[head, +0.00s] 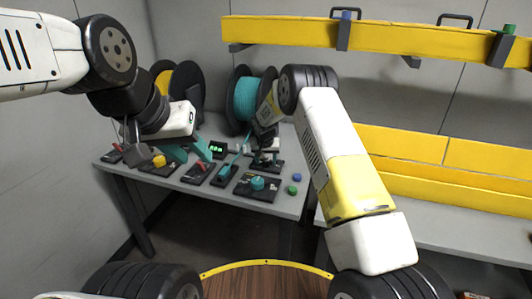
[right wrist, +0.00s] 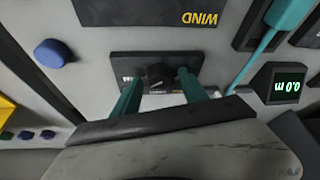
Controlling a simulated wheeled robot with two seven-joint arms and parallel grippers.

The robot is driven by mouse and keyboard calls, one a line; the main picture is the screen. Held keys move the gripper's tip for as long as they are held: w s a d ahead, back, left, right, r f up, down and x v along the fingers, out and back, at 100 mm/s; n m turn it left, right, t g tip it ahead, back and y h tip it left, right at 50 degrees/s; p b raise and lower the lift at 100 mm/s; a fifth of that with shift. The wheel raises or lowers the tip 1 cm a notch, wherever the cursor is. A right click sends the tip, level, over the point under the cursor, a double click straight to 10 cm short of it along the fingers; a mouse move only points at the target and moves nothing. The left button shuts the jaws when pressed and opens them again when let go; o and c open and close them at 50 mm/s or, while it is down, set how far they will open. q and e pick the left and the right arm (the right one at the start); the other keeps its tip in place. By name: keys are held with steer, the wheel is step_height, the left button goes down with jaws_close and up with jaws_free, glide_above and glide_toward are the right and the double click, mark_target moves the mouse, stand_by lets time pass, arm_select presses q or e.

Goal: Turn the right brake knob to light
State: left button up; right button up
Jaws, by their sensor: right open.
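The right brake knob (right wrist: 157,75) is a small black knob on a black plate (right wrist: 120,66) with white lettering, seen in the right wrist view. The lettering is upside down and partly hidden, so I cannot read the setting. My right gripper (right wrist: 160,93) is open, its two teal fingers on either side of the knob, with gaps showing. In the head view my right gripper (head: 264,146) is over the back right of the grey table, largely hidden by its own wrist. My left gripper (head: 188,152) is open and empty, teal fingers apart above the table's left part.
A digital display (right wrist: 277,84) reads 0.0 m. A plate marked WIND (right wrist: 160,10) and a blue button (right wrist: 53,53) are near the knob. A teal spool (head: 245,97) stands behind.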

steer(key=shift+c, duration=0.4)
jaws_close()
steer(key=n, duration=0.1)
steer(key=n+y, duration=0.1)
steer(key=n, duration=0.1)
steer(key=n+y, duration=0.1)
steer(key=n, duration=0.1)
steer(key=shift+d+g, duration=0.25)
steer(key=shift+g, duration=0.05)
steer(key=n+y, duration=0.1)
steer(key=n, duration=0.2)
steer(key=n+g, duration=0.1)
steer(key=n, duration=0.2)
steer(key=shift+w+n+g+y, duration=0.1)
steer(key=shift+n+g+y, duration=0.2)
steer(key=shift+n+y, duration=0.1)
